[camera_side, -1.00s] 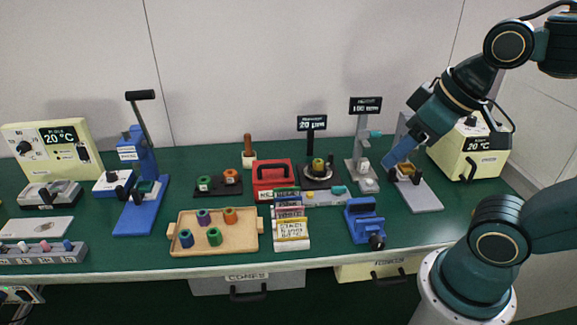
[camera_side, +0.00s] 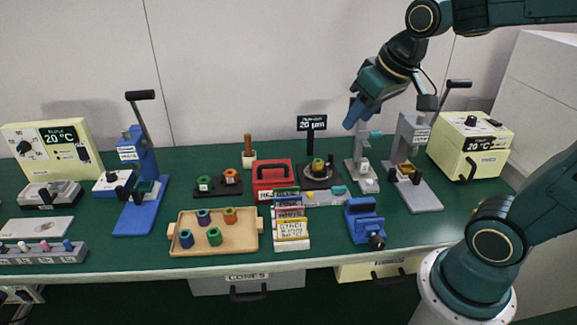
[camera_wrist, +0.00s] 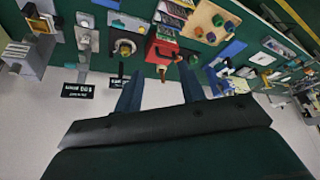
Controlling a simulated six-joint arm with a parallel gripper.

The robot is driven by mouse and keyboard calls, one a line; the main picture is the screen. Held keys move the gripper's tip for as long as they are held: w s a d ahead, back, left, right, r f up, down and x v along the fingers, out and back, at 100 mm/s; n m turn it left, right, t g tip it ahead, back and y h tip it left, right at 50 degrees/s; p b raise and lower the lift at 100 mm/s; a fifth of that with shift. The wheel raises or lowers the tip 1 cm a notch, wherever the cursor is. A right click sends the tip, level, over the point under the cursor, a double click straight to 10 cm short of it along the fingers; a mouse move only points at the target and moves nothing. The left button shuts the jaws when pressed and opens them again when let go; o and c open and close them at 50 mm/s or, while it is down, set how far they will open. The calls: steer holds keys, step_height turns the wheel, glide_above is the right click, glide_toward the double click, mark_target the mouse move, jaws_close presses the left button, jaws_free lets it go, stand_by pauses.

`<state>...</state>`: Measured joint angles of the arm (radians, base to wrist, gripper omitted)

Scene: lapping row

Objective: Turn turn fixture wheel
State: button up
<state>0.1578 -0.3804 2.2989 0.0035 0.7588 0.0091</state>
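A blue fixture (camera_side: 360,212) with a dark round knob (camera_side: 377,241) on its front stands near the table's front edge, right of centre. I cannot tell for certain which one is the turn fixture. My gripper (camera_side: 350,126) is raised in the air above the grey gauge stand (camera_side: 360,160), touching nothing. In the wrist view its two blue fingers (camera_wrist: 160,88) are apart with nothing between them.
A red box (camera_side: 272,175) stands left of the black base. A grey lever press (camera_side: 425,195) and a cream heater box (camera_side: 470,145) stand at the right. A wooden tray (camera_side: 250,243) with several coloured spools lies at the front. Several labelled cards (camera_side: 291,230) stand beside it.

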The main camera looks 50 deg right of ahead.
steer(key=w+d+f+m, duration=0.1)
steer(key=w+d+f, duration=0.1)
steer(key=w+d, duration=0.45)
steer(key=m+g+h, duration=0.2)
steer(key=m, duration=0.2)
glide_above(332, 154)
steer(key=s+a, duration=0.3)
steer(key=s, duration=0.1)
step_height(332, 154, down, 18)
steer(key=shift+f, duration=0.25)
steer(key=shift+w+f, duration=0.1)
steer(key=shift+f, duration=0.05)
steer(key=shift+x, duration=6.7)
steer(key=shift+w, duration=0.1)
steer(key=shift+c, duration=0.4)
jaws_close()
